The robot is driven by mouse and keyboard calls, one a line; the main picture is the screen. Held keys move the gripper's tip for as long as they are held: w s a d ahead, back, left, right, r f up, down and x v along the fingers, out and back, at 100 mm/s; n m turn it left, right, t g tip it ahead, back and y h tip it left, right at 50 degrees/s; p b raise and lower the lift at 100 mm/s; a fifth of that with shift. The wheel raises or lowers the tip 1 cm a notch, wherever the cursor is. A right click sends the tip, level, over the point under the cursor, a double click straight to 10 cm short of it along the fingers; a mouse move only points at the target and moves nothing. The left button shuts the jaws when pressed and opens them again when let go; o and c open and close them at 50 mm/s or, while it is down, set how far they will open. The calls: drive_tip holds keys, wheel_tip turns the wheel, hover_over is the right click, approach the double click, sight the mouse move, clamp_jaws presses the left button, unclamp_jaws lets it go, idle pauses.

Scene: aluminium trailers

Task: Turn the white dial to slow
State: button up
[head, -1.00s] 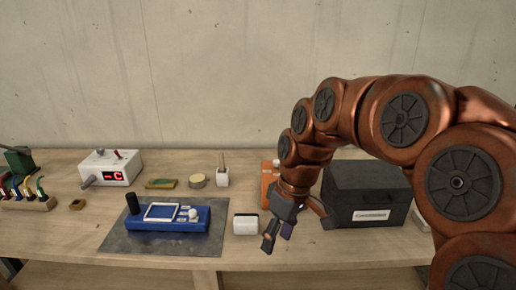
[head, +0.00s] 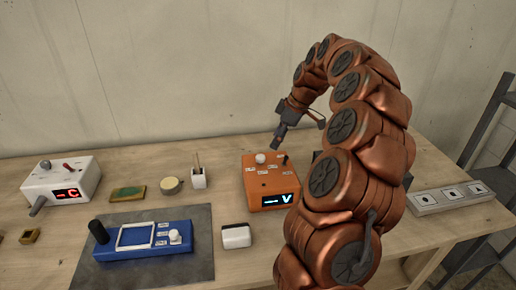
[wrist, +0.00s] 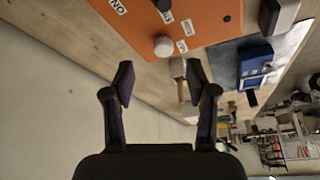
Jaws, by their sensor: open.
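An orange box (head: 268,185) with a lit "V" display has a round white knob (head: 260,158) on top, with small white labels around it. The knob also shows in the wrist view (wrist: 163,46), just beyond my fingertips. A blue device (head: 140,243) has another white knob (head: 175,236) at its right end, beside small labels I cannot read. My gripper (head: 277,143) is open and empty, above the back of the orange box, apart from its knob. In the wrist view my gripper (wrist: 160,79) has its fingers spread wide.
The blue device lies on a dark mat (head: 200,268). A white box (head: 236,236) stands between it and the orange box. A white control box (head: 62,181), a sponge (head: 128,194) and a brush holder (head: 198,179) stand left. A grey button panel (head: 450,196) is at right.

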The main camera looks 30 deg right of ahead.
sight(262, 157)
drive_tip(key=a+f+p, duration=0.1)
drive_tip(key=f, duration=0.1)
drive_tip(key=w+a+f, duration=0.1)
drive_tip(key=f, duration=0.1)
drive_tip(key=w+a+f+p, duration=0.1)
drive_tip(key=f, duration=0.1)
drive_tip(key=shift+w+a+p, duration=0.2)
drive_tip(key=shift+p, duration=0.15)
drive_tip(key=shift+w+f, duration=0.15)
drive_tip(key=shift+f, duration=0.3)
